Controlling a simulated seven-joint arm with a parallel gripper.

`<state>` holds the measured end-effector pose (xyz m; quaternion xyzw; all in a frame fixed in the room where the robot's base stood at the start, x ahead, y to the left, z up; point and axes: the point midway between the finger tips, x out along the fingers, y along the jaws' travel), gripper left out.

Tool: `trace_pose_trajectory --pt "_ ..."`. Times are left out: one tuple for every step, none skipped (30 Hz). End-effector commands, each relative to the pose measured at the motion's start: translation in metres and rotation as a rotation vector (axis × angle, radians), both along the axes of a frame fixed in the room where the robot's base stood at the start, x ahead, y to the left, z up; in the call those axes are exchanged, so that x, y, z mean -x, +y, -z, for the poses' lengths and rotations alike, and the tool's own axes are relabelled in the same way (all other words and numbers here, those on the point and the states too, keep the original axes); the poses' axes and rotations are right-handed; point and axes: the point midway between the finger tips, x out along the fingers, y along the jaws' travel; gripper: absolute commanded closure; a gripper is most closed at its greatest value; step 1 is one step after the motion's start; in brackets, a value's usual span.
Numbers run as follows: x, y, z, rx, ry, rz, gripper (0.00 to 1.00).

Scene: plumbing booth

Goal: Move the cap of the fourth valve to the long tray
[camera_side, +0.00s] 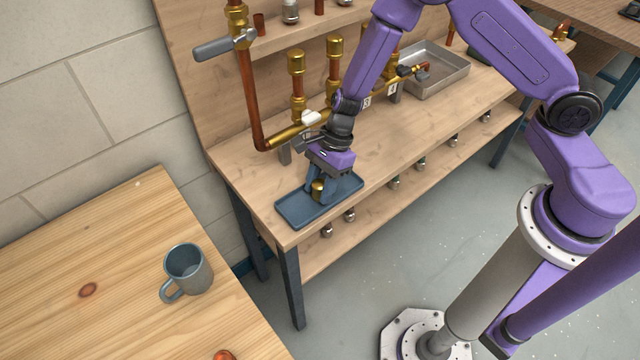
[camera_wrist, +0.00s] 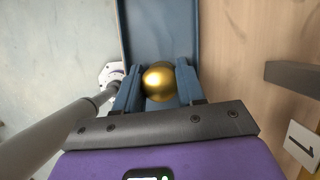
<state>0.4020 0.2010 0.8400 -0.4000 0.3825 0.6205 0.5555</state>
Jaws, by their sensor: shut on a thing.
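A round brass cap (camera_side: 317,192) is between the two fingers of my gripper (camera_side: 320,187). The wrist view also shows the cap (camera_wrist: 158,80) with a blue-grey finger pressed on each side of it. My gripper is shut on it. The long blue tray (camera_side: 294,211) lies on the near left end of the workbench, and the cap is over or inside it. I cannot tell whether the cap touches the tray floor. In the wrist view the tray (camera_wrist: 157,30) extends ahead of the cap. The arm partly hides the valve row.
Brass valve stems stand along a pipe behind the tray, including one at left (camera_side: 297,85) and another beside it (camera_side: 334,65). A grey metal pan (camera_side: 440,68) sits farther right. A mug (camera_side: 190,268) stands on a separate wooden table. A number 1 tag (camera_wrist: 301,143) is right of my gripper.

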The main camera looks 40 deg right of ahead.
Motion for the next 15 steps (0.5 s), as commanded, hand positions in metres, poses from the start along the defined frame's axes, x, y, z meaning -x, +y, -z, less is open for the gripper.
trace_pose_trajectory --pt "-0.0001 0.0 0.0015 0.0 0.0 0.0 0.92" --pt "-0.0001 0.0 0.0011 0.0 0.0 -0.001 0.51" --pt "-0.0001 0.0001 0.0009 0.0 0.0 -0.001 0.5" --pt "-0.0001 0.0001 0.0009 0.0 0.0 -0.001 0.5" --pt "-0.0001 0.0001 0.0009 0.0 0.0 -0.001 0.5" --pt "-0.0001 0.0001 0.0009 0.0 0.0 0.0 0.5" --pt "-0.0001 0.0001 0.0009 0.0 0.0 0.0 0.5" --pt "0.0 0.0001 0.0009 0.0 0.0 0.0 0.5" --pt "0.0 0.0001 0.0009 0.0 0.0 0.0 0.5" --pt "0.0 0.0 0.0009 0.0 0.0 0.0 0.5" --pt "0.0 0.0 0.0005 0.0 0.0 0.0 0.5" --pt "0.0 0.0001 -0.0003 0.0 0.0 0.0 0.5" --pt "0.0 0.0001 -0.0013 0.0 -0.001 0.0 0.5" --pt "-0.0002 -0.0002 -0.0028 0.0 -0.001 0.001 0.5" --pt "-0.0007 -0.0013 -0.0055 -0.001 0.0 0.001 0.5"
